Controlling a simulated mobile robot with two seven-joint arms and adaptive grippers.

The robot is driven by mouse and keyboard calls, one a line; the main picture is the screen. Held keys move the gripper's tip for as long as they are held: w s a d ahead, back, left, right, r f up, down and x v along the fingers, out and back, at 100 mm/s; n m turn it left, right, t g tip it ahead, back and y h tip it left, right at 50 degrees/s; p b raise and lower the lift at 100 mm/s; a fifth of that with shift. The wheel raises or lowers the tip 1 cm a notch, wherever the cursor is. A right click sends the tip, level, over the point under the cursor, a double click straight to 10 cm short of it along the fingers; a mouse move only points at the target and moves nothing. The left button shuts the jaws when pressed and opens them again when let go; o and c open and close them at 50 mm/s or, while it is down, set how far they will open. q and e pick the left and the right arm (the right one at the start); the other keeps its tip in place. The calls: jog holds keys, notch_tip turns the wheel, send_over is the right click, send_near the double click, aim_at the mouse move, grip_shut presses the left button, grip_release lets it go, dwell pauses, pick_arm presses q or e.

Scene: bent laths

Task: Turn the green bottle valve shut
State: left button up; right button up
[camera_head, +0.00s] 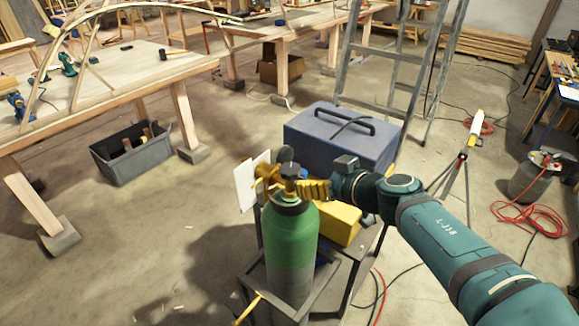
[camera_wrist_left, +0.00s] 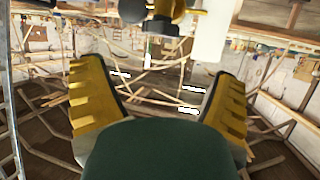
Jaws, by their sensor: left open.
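The green bottle (camera_head: 290,245) stands upright in a dark metal cart (camera_head: 335,290) in the head view. Its dark valve knob (camera_head: 291,171) sits on top, with a brass fitting (camera_head: 266,173) and a round gauge beside it. My left gripper (camera_head: 304,188), with yellow fingers, reaches in from the right and is close beside the knob; I cannot tell whether it touches. In the left wrist view the fingers (camera_wrist_left: 163,78) are spread with nothing gripped between them. The dark knob (camera_wrist_left: 163,27) and brass parts show at the top edge there. My right gripper is not in view.
A blue-grey case (camera_head: 335,140) with a black handle stands behind the bottle, and a yellow box (camera_head: 342,225) lies right of it. A white panel (camera_head: 248,182) is just left of the valve. A stepladder (camera_head: 400,60) stands behind.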

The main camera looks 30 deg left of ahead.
aim_at(291, 168)
pick_arm(q)
jog(key=x, duration=1.1)
jog(key=shift+f, duration=0.1)
jog(key=c, duration=1.2)
